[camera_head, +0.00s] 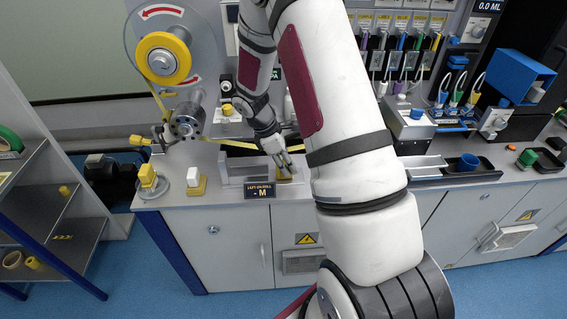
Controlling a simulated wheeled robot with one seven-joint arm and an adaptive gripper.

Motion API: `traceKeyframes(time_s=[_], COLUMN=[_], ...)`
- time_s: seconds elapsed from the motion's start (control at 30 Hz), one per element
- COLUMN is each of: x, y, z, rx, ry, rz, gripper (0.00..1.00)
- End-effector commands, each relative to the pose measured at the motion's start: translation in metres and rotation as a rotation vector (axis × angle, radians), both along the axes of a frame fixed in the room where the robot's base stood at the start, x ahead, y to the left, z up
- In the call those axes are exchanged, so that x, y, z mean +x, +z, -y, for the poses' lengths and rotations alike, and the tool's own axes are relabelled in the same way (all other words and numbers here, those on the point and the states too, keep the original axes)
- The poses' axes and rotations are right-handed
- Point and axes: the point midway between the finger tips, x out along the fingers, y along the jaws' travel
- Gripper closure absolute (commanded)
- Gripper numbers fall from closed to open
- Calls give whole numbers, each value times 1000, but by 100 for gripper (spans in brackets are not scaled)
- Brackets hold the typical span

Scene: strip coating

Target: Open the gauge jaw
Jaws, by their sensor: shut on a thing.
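My gripper (284,168) reaches down to the workbench, just behind the dark sign with "M" on it. It is shut on a small part at a yellow block (287,174); the fingers hide most of that part. I cannot tell for sure whether it is the gauge jaw or how far the jaw stands open. A grey-white channel (232,170) lies just left of the fingers. A yellow strip (243,145) runs from the roller on the left toward my gripper and passes behind it.
A large reel with a yellow roll (163,58) stands at the left, above a metal roller (187,119). Yellow blocks (197,186) stand on the bench's left end. My arm covers the middle. A blue cup (468,162) and trays stand at right.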

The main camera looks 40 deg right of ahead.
Motion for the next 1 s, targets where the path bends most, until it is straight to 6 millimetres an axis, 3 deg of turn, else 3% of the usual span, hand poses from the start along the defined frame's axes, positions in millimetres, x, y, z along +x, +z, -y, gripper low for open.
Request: traceKeyframes(time_s=[0.13,0.4,0.43,0.5,0.83,1.0], x=[-13,-13,-13,-13,-14,-10], y=[2,1,1,1,1,16], z=[21,24,24,24,23,18], rx=[-3,-2,-3,-3,-2,-2], ry=[-7,-5,-4,-4,-3,-1], rz=[6,7,8,8,4,7], gripper=[100,100,73,57,57,57])
